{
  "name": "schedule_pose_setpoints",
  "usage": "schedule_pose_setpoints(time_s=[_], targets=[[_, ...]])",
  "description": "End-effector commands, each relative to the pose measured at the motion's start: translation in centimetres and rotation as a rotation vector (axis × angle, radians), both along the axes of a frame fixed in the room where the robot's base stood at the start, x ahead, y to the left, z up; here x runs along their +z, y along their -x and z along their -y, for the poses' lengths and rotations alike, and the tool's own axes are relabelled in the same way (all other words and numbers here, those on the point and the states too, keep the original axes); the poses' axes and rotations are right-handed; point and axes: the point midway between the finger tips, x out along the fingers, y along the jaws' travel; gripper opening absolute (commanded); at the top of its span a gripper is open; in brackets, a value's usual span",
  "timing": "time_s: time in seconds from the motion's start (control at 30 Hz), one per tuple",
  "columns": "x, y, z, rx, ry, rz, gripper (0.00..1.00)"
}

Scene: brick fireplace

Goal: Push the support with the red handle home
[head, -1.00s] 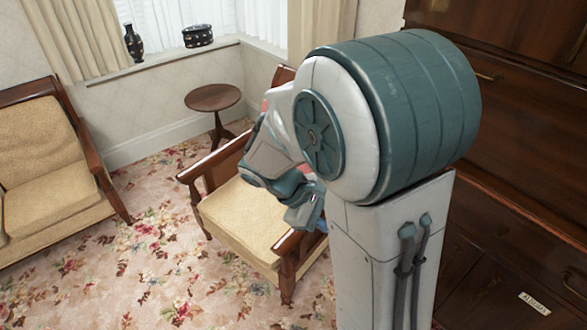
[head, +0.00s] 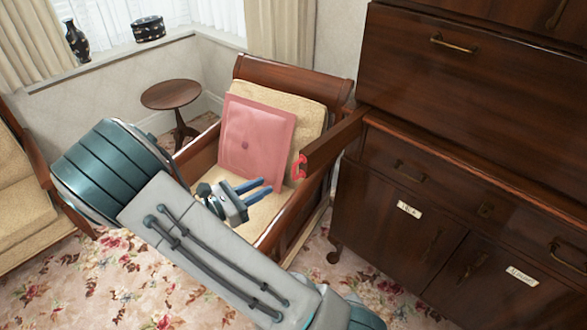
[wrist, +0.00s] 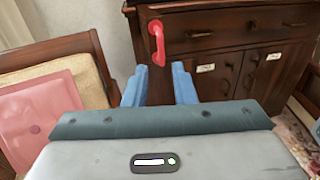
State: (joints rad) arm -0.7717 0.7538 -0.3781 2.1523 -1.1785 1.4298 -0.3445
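The support (head: 334,142) is a dark wooden bar that sticks out from the left front of the cabinet. The red handle (head: 300,167) is on its outer end, and in the wrist view the handle (wrist: 157,42) hangs ahead, slightly above my fingertips. My gripper (head: 258,186) has blue fingers, held apart with nothing between them, and is over the armchair seat, left of and lower than the handle in the head view. In the wrist view the gripper (wrist: 160,84) points toward the cabinet, apart from the handle. The support is seen nearly end-on there.
The armchair (head: 285,95) with a pink cushion (head: 255,138) stands left of the cabinet (head: 390,205), its right armrest close below the support. A small round table (head: 171,94) is behind. Floral carpet is free in front.

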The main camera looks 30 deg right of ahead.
Motion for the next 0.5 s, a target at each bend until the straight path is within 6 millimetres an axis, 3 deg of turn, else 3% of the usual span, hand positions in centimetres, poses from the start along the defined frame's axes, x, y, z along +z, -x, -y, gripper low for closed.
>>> schedule_pose_setpoints(time_s=[0.3,0.5], targets=[[0.1,-0.9,6.9,-0.005,0.000,-0.001,0.24],[0.1,-1.4,9.9,-0.006,0.000,0.001,0.24]])
